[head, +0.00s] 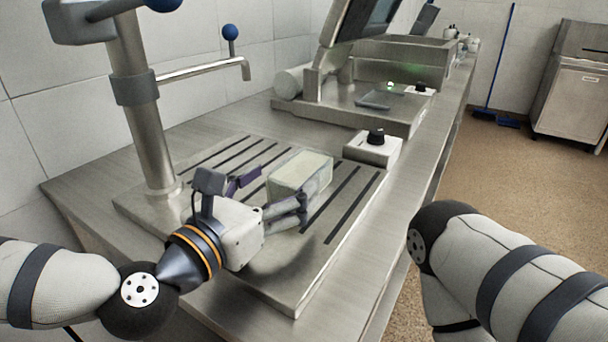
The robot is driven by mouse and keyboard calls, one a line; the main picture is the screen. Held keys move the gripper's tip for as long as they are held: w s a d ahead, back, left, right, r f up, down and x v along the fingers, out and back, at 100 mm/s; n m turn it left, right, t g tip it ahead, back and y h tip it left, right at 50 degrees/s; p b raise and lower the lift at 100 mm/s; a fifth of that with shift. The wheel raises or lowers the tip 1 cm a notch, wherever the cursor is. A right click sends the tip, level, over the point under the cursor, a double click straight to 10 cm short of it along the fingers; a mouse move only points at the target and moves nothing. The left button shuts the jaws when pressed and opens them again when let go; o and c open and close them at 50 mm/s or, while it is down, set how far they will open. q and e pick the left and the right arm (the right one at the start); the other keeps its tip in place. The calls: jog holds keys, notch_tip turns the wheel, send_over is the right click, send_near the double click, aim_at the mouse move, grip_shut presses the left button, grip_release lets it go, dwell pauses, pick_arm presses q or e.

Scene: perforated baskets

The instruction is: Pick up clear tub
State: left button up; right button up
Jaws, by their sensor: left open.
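The clear tub (301,174) is a pale, box-shaped container with a light top. It rests on the slotted metal platform (346,222) on the counter. My left gripper (287,206) is open at the near left side of the tub. One grey finger lies close along the tub's near side; I cannot tell whether it touches. Part of the tub's lower near side is hidden behind the finger. My right arm comes in at the lower right, but its gripper is out of view.
A metal post (143,110) with a spout stands at the left of the platform. A small box with a black knob (373,148) sits just behind the platform. A machine with a screen (364,20) stands farther back. The platform's front part is clear.

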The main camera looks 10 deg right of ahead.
aim_at(299, 165)
pick_arm(q)
jog(key=x, duration=0.6)
jog(key=shift+w+f, duration=0.2)
jog(key=shift+r, duration=0.1)
jog(key=c, duration=1.6)
